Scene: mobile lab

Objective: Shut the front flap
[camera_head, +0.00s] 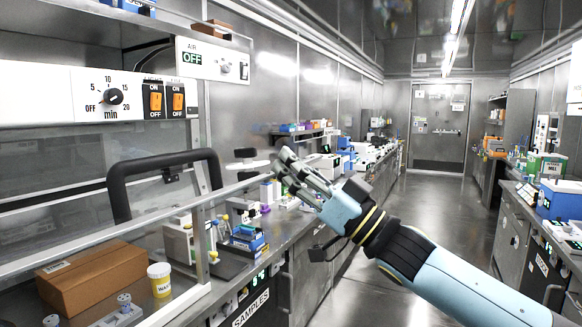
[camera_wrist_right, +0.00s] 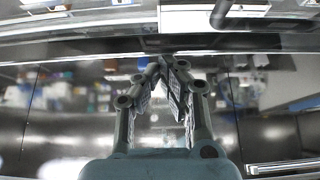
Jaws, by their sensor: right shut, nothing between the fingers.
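The front flap is the clear panel of the metal-framed cabinet at the left of the head view, with a thick black handle (camera_head: 163,158). A pale metal rail (camera_head: 110,232) runs along its lower edge, above the bench, so it looks open. My right gripper (camera_head: 281,163) is shut and empty near the right end of this rail; I cannot tell whether it touches. In the right wrist view, my right gripper's fingertips (camera_wrist_right: 165,62) meet just below a pale bar across the picture, with part of the black handle (camera_wrist_right: 245,20) beyond. My left gripper is not in view.
A cardboard box (camera_head: 92,275) and a yellow jar with a white lid (camera_head: 159,281) stand behind the cabinet front. A control panel with a timer dial (camera_head: 113,97) is above. Small lab items crowd the bench right of the cabinet. The aisle floor (camera_head: 420,215) is clear.

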